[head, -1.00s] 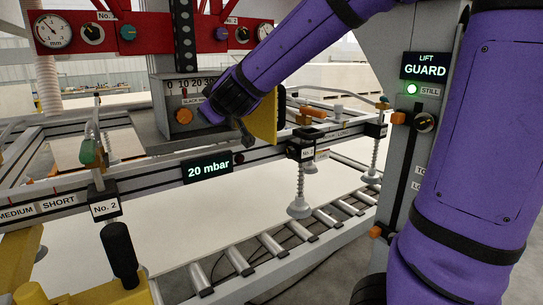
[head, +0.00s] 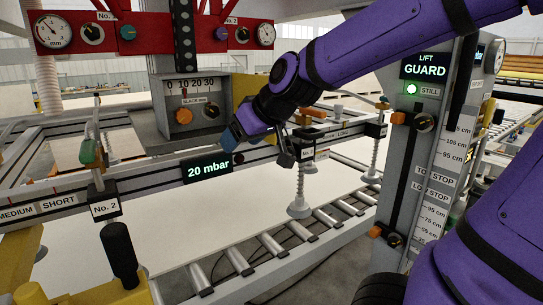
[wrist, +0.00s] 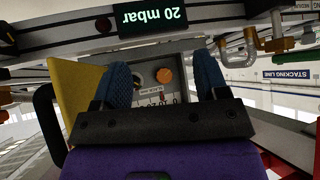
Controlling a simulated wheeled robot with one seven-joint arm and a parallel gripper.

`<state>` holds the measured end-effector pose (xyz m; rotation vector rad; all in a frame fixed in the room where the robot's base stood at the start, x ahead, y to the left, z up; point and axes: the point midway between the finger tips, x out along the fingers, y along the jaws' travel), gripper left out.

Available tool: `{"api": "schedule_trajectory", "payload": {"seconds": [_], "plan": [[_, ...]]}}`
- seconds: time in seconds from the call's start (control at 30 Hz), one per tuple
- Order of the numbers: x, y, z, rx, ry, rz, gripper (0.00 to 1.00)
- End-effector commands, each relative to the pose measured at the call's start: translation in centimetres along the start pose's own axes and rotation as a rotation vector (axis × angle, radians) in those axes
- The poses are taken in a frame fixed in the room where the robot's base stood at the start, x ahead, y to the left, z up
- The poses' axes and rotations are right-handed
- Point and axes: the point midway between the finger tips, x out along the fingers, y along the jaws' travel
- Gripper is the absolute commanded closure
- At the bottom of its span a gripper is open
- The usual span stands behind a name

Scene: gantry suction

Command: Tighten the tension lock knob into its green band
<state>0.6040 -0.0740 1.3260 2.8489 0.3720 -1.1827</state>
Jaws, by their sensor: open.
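A grey panel (head: 203,135) on the gantry's upright carries a slack scale marked 0 to 30 (head: 190,84) with a red pointer near 10. Below it are an orange round knob (head: 183,116) and a dark knob with orange on it (head: 211,110). I cannot tell which is the tension lock knob, and no green band can be made out. My gripper (head: 232,140) is open and empty, just right of and below the panel. In the wrist view the orange knob (wrist: 165,75) shows beyond and between the blue fingers (wrist: 160,64), apart from them.
A 20 mbar display (head: 208,168) is on the rail below the panel. A red bar with gauges (head: 150,35) is above. A yellow block (head: 244,90) stands right of the panel. Suction cups (head: 299,208) hang over a white sheet (head: 190,225). A lift guard column (head: 425,120) stands right.

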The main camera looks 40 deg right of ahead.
Motion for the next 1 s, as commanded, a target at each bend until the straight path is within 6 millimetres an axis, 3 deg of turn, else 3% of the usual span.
{"api": "schedule_trajectory", "payload": {"seconds": [0.4,0.9,0.97,1.0], "plan": [[-2.8,0.8,5.6,0.156,-0.206,0.016,0.33],[-3.4,1.1,6.7,0.189,-0.250,0.031,0.33],[-3.3,1.1,6.7,0.189,-0.249,0.031,0.47],[-3.2,1.1,6.6,0.189,-0.249,0.030,0.48]]}}
